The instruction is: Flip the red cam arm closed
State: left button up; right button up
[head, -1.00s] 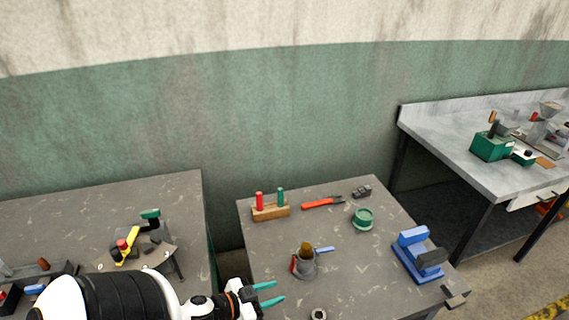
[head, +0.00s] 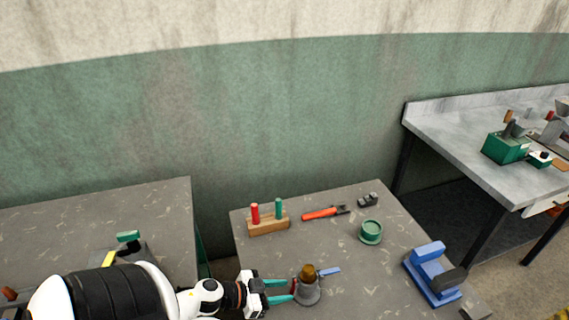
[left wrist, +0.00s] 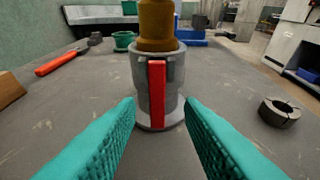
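The red cam arm (left wrist: 157,93) hangs straight down along the near side of a grey round holder (left wrist: 172,82) in the left wrist view. A brown cylinder (left wrist: 157,22) stands upright in the holder. In the head view the holder (head: 308,293) stands on the middle table, with the brown cylinder (head: 307,271) on top. My left gripper (head: 281,291) is at its left side. In the left wrist view its two teal fingers (left wrist: 160,125) are apart, one on each side of the red arm, with nothing between them at their tips. My right gripper is not in view.
A blue lever (head: 329,271) sticks out right of the holder. On the table are a wooden block with red and green pegs (head: 268,225), an orange-handled tool (head: 322,213), a green cup (head: 370,231), a blue fixture (head: 433,274) and a grey ring (left wrist: 280,111).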

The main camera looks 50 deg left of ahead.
pick_arm(q)
jog(key=shift+w+d+f, duration=0.1)
jog(key=shift+w+f, duration=0.25)
jog(key=shift+w, duration=0.35)
jog(key=shift+d, duration=0.1)
grip_shut()
jog(key=shift+f+b, duration=0.15)
jog(key=shift+b, duration=0.25)
jog(key=t+b, duration=0.1)
jog(key=b, duration=0.1)
jog(key=shift+w+f+b, duration=0.1)
jog(key=shift+f+b, duration=0.2)
jog(key=shift+f, duration=0.1)
jog(key=shift+d+r+t+h+b, duration=0.1)
jog(key=shift+t+h+b, duration=0.3)
jog(key=shift+b, duration=0.1)
jog(key=shift+r, duration=0.2)
grip_release()
jog(key=shift+w, duration=0.15)
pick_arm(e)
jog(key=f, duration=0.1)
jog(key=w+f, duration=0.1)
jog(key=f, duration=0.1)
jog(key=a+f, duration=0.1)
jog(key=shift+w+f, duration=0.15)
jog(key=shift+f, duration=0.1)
